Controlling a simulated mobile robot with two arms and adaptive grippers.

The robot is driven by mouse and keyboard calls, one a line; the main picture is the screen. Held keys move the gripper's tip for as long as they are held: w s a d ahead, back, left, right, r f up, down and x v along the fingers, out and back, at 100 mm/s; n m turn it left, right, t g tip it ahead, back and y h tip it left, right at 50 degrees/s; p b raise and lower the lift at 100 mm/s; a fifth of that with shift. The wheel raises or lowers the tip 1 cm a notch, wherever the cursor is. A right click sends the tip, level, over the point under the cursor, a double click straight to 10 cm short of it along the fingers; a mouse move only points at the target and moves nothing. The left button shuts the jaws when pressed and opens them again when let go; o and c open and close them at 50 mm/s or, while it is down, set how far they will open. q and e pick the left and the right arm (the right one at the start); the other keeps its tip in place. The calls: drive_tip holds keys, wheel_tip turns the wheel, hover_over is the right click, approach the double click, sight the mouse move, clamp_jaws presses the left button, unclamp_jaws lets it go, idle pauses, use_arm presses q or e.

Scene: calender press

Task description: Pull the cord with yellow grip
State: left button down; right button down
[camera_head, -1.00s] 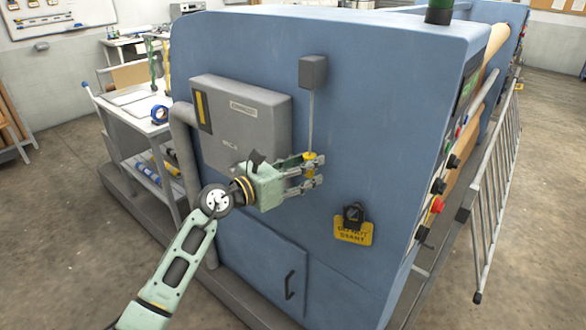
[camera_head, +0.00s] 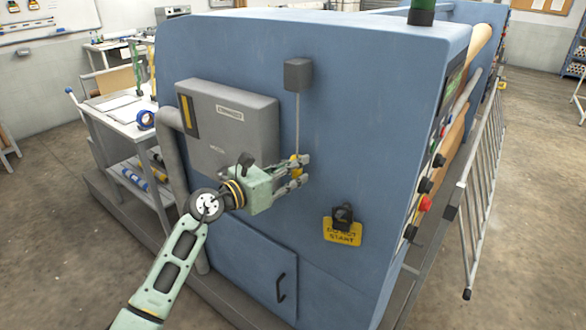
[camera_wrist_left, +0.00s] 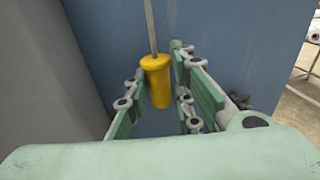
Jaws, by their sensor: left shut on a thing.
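The yellow grip (camera_head: 295,165) hangs on a thin pale cord (camera_head: 298,118) from a small grey box (camera_head: 298,74) on the blue machine face. My left gripper (camera_head: 298,173) is shut on the yellow grip, with one finger on each side of it. In the left wrist view the yellow grip (camera_wrist_left: 157,82) stands upright between the green-padded fingers of the gripper (camera_wrist_left: 160,90), and the cord (camera_wrist_left: 150,25) rises straight from its top. My right gripper is not in view.
A grey cabinet box (camera_head: 228,125) sits on the machine face (camera_head: 340,130) just left of the cord. A padlock with a yellow tag (camera_head: 342,231) hangs lower right. Control buttons (camera_head: 424,204) line the machine's right edge. A metal barrier (camera_head: 480,210) stands beyond.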

use_arm(q)
drive_tip(key=shift+f+b, duration=1)
drive_tip(key=shift+f, duration=0.3)
drive_tip(key=shift+r, duration=0.2)
drive_tip(key=shift+r+p, duration=0.85)
drive_tip(key=shift+p, duration=0.1)
drive_tip(key=c, duration=1.4)
unclamp_jaws()
drive_tip(key=shift+c, duration=0.2)
drive_tip(key=v, duration=1.2)
